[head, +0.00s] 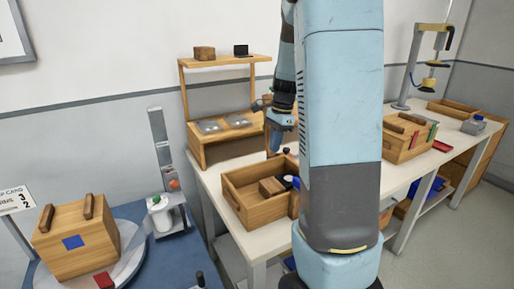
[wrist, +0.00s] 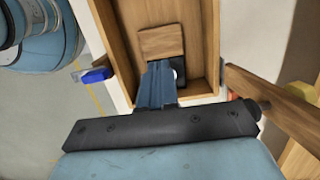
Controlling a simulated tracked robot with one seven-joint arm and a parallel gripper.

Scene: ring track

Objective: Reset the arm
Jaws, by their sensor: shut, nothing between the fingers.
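My gripper (head: 275,143) shows in the head view left of my large blue column, pointing down above the bench. Its narrow blue fingers (wrist: 157,80) also show in the wrist view, together and empty. They hang over an open wooden crate (head: 233,203) on the bench. In the crate lies a wooden block (head: 271,187); a block (wrist: 162,42) also shows beyond the fingertips in the wrist view. I cannot tell the exact gap between fingers and crate. My column hides the middle of the bench.
A wooden shelf stand (head: 190,135) rises behind the crate. At left, a lidded wooden box (head: 75,243) sits on a round plate beside a white spool-like part (head: 160,212). At right, another wooden crate (head: 402,145) and a lamp-like stand (head: 405,85) are on the bench.

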